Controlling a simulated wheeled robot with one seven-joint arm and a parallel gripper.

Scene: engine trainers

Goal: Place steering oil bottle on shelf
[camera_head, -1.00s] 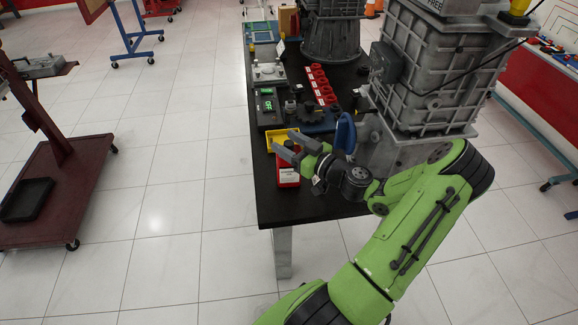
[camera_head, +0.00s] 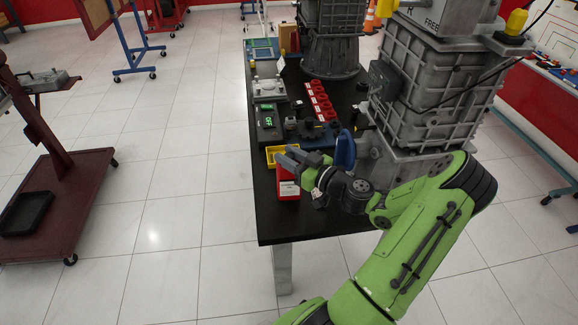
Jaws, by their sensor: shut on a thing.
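A red bottle with a white label (camera_head: 287,185) stands near the front left corner of the black table (camera_head: 300,222); I take it to be the steering oil bottle. My gripper (camera_head: 288,160) reaches in from the right at the bottle's upper part. It is shut on the bottle, and its fingers hide the bottle's top. The bottle looks upright. I cannot tell whether its base touches the table. I cannot make out a shelf in this view.
A yellow bin (camera_head: 280,152) is just behind the bottle. A blue object (camera_head: 345,150) stands right of my gripper. A digital scale (camera_head: 267,122), red parts (camera_head: 320,100) and a large grey engine casing (camera_head: 430,105) occupy the table.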

